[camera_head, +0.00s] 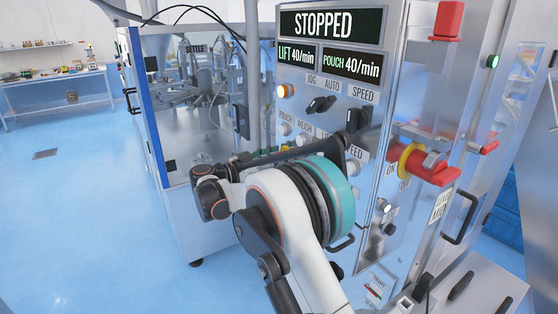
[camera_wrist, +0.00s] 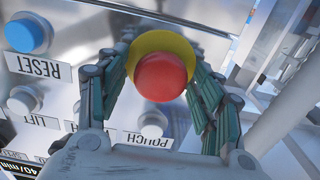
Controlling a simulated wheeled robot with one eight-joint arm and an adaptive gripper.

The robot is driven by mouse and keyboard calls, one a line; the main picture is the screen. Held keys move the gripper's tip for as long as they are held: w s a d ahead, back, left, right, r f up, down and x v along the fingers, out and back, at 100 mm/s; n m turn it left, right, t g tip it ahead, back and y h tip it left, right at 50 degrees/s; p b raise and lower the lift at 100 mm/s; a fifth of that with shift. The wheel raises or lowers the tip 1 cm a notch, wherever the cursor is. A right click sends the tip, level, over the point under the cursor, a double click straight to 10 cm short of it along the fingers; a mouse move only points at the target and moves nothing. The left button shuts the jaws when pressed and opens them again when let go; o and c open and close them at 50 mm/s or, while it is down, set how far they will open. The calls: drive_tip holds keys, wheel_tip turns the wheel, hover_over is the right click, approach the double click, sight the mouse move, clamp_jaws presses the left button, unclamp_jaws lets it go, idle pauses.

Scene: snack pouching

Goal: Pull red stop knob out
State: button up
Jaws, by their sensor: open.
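The red stop knob (camera_wrist: 163,78) shows in the wrist view as a round red cap in front of a yellow collar (camera_wrist: 160,42). My gripper (camera_wrist: 157,64) is open, with one finger on the left and one on the right of the knob. The left finger lies close to the collar's edge; I cannot tell whether either finger touches it. Nothing is held. In the head view my arm covers this part of the panel, so the stop knob and my fingers cannot be made out there.
A blue RESET button (camera_wrist: 28,36) and a white button (camera_wrist: 153,124) sit near the knob. In the head view, a red rotary handle (camera_head: 432,172) sticks out right of my arm. The display (camera_head: 331,24) reads STOPPED. Blue floor (camera_head: 80,230) is clear at left.

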drive_tip(key=shift+d, duration=0.1)
drive_tip(key=shift+c, duration=0.6)
clamp_jaws()
drive_tip(key=shift+v, duration=0.85)
drive_tip(key=shift+c, duration=1.4)
unclamp_jaws()
drive_tip(key=o, duration=0.4)
